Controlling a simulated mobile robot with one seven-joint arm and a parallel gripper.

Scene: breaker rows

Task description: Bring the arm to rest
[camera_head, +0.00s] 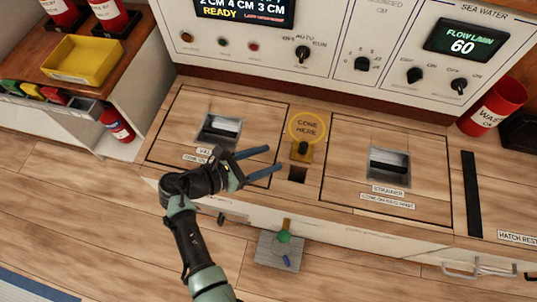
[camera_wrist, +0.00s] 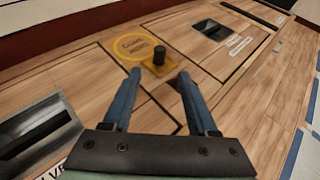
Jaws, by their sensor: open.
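My gripper (camera_head: 262,161) is open, with two blue fingers spread apart and nothing between them. In the head view it hovers over the wooden counter, between the left hatch (camera_head: 190,118) and a small black knob on a brass plate (camera_head: 303,151). My arm reaches up from the bottom of the picture. In the wrist view the open fingers (camera_wrist: 155,85) point toward the same black knob (camera_wrist: 159,56), which stands beyond the fingertips, apart from them. A yellow ring marking reading "CONE HERE" (camera_head: 307,127) lies on the counter just behind the knob.
A control panel (camera_head: 350,60) with knobs and displays stands behind the counter. The strainer hatch (camera_head: 388,165) is at right, with a red waste bin (camera_head: 492,105) beyond. A yellow tray (camera_head: 81,61) sits on the left bench. A small grey plate with a green ball (camera_head: 283,237) juts from the counter front.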

